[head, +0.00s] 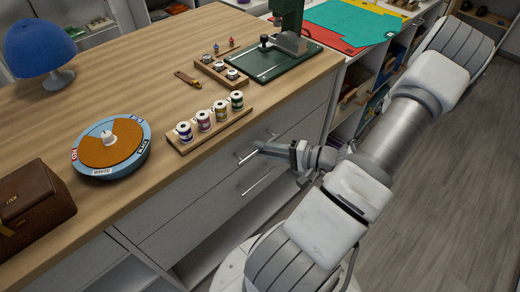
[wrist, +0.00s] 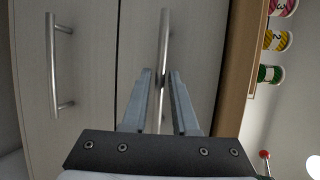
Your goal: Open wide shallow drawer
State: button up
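The upper drawer front (head: 285,137) is grey and sits just under the wooden counter. It looks closed. Its bar handle (wrist: 164,35) runs up and down in the wrist view, and part of it shows beside my gripper in the head view (head: 246,156). My gripper (wrist: 160,74) is at this handle, with a finger on either side of the bar. The fingers hide part of the bar.
A lower drawer's handle (wrist: 60,65) is at the left in the wrist view and below my gripper in the head view (head: 258,180). The counter (head: 130,197) overhangs above, holding a spool rack (head: 180,145) near its edge. Floor (head: 455,190) is clear at right.

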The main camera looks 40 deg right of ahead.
jog(key=shift+w+a+f, duration=0.15)
jog(key=shift+w+a, duration=0.2)
jog(key=shift+w, duration=0.2)
grip_shut()
dwell(1.1)
